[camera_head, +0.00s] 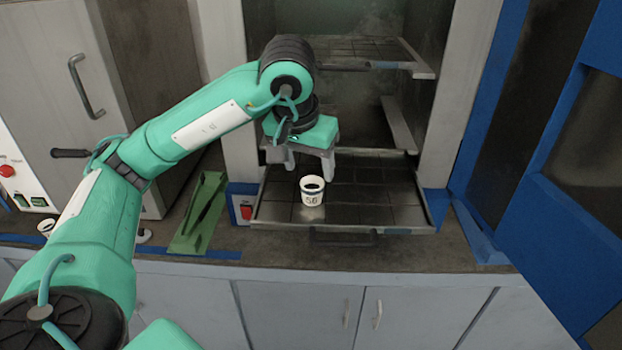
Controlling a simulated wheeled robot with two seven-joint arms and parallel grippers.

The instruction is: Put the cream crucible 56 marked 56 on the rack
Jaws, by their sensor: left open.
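The cream crucible 56 (312,191) stands upright on the lower rack (388,216), near the rack's front left part. It has a dark band, a dark inside and the number 56 on its front. My left gripper (307,172) is open just above and behind the crucible, with its fingers pointing down. The fingers look apart from the crucible, though the exact gap is hard to tell. My right gripper is not in view.
An upper rack shelf (365,66) is inside the cabinet above. A blue door (565,190) stands open at the right. A green holder (200,212) and another pale cup (47,226) are on the counter at left.

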